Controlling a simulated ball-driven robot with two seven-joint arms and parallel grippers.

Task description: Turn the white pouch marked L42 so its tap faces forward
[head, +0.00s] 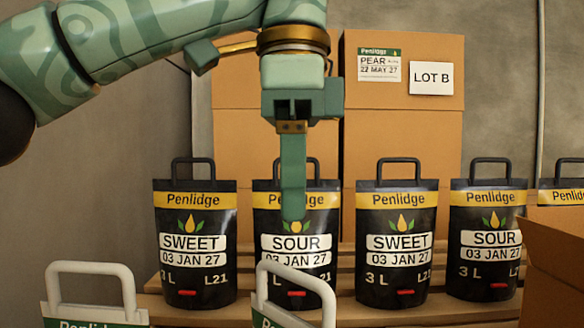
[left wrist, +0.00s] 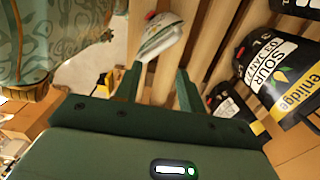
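Two pouches with white handles and green Penlidge labels stand at the bottom of the head view: a left one (head: 95,318) and a middle one (head: 265,320), both mostly cut off. No L42 mark can be read on either. My left gripper (head: 292,215) points down above and behind the middle pouch's handle, seen edge-on. In the left wrist view its two fingers (left wrist: 160,72) are apart with nothing between them. A white pouch (left wrist: 160,38) with a red spot lies just beyond the fingertips. My right gripper is not in view.
Black pouches marked SWEET (head: 195,275) and SOUR (head: 320,250) stand in a row on wooden slats (head: 345,312), with more to the right. Cardboard boxes (head: 400,140) are stacked behind them. An open carton (head: 555,275) is at the right edge.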

